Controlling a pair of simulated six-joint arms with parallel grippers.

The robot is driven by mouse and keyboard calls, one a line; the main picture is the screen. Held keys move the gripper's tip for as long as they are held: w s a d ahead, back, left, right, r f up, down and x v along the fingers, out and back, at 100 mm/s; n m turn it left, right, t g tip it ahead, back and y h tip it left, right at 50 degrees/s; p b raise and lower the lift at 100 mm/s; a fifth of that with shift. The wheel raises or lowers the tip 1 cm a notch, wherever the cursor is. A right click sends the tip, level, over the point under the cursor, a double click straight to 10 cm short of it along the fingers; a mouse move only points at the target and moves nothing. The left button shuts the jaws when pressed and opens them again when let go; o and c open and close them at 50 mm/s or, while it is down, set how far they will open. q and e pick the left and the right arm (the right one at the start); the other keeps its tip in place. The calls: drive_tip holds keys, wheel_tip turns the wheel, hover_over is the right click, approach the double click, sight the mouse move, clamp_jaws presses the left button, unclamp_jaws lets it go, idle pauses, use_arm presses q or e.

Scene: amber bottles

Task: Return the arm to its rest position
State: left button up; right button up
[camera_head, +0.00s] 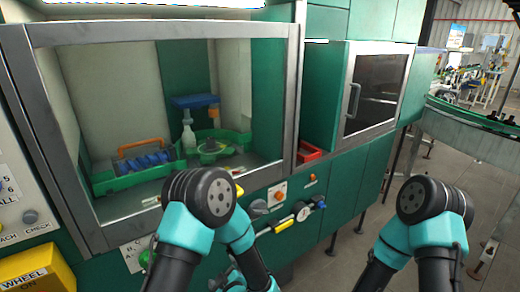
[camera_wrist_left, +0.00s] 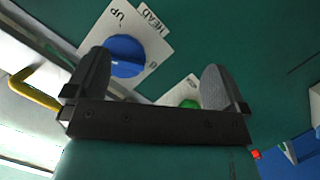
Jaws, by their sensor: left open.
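My left arm (camera_head: 200,200) bends at the elbow in front of the machine, its forearm running down toward the bottom edge of the head view. In the left wrist view my left gripper (camera_wrist_left: 155,72) is open, with nothing between its two grey fingers. Beyond the fingers is a green panel with a blue knob (camera_wrist_left: 124,56) on a white plate marked UP and HEAD. My right arm (camera_head: 430,225) shows at the right of the head view; its gripper is out of frame.
An open cabinet (camera_head: 290,100) holds a green tray (camera_head: 110,183), a white bottle (camera_head: 188,135) and a green fixture (camera_head: 235,137). A red bin (camera_head: 309,153) sits to its right. A yellow WHEEL box (camera_head: 40,270) is at lower left. Open floor (camera_head: 345,250) shows between my arms.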

use_arm(q)
drive_tip(key=s+a+f+m+g+h, duration=0.4)
drive_tip(key=f, duration=0.3)
drive_tip(key=s+a+f+m+g+h, duration=0.4)
drive_tip(key=f, duration=0.2)
drive_tip(key=s+a+f+m+g+h, duration=0.2)
drive_tip(key=s+m+g, duration=0.1)
drive_tip(key=s, duration=0.7)
drive_tip(key=shift+g+h, duration=0.4)
drive_tip(key=shift+g, duration=0.3)
drive_tip(key=shift+a, duration=0.1)
